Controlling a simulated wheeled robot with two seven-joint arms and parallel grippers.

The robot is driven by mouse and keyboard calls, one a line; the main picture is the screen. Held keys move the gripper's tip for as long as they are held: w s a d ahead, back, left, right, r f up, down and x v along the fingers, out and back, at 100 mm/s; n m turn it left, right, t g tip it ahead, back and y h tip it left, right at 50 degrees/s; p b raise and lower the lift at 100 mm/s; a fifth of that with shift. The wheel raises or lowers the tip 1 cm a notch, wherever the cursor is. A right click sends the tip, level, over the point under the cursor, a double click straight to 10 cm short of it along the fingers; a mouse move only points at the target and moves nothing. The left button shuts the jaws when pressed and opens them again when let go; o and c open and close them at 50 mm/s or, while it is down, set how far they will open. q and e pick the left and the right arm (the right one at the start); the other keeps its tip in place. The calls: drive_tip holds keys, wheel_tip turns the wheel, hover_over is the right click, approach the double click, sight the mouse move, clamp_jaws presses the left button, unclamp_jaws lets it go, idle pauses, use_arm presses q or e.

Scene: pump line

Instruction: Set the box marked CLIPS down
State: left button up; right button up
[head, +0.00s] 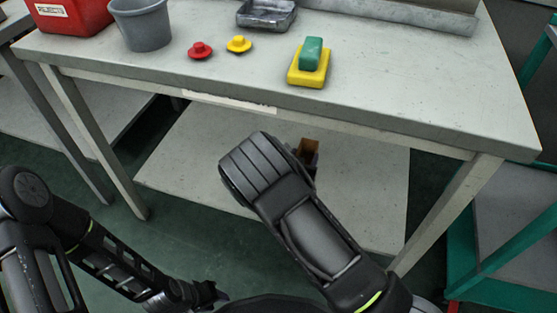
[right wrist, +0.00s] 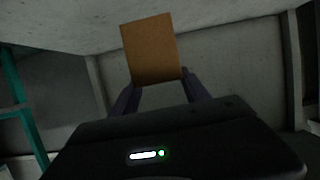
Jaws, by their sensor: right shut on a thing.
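A brown box (right wrist: 151,49) is between the two fingers of my right gripper (right wrist: 160,80), which is shut on it. No marking can be read on the face I see, so I cannot tell if it says CLIPS. In the head view a small brown part of a box (head: 308,150) shows beyond my right arm, below the tabletop edge and over the lower shelf (head: 370,195). I cannot tell whether it touches the shelf. The right gripper is hidden by the arm there. My left gripper (head: 212,294) is low at the bottom, its fingers unclear.
The table (head: 420,80) holds a red bin (head: 70,18), grey bucket (head: 143,25), red knob (head: 200,50), yellow knob (head: 239,44), green-and-yellow block (head: 309,65) and grey tray (head: 266,13). The table's front edge and legs surround the lower shelf. The shelf's left part is clear.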

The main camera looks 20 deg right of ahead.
drive_tip(key=shift+w+d, duration=0.1)
drive_tip(key=shift+w, duration=0.1)
wheel_tip(320, 180, down, 6)
drive_tip(key=b, duration=0.2)
drive_tip(key=shift+r+b, duration=0.1)
drive_tip(key=shift+b, duration=0.3)
drive_tip(key=shift+f, duration=0.2)
drive_tip(key=shift+f+b, duration=0.9)
drive_tip(key=shift+f, duration=0.95)
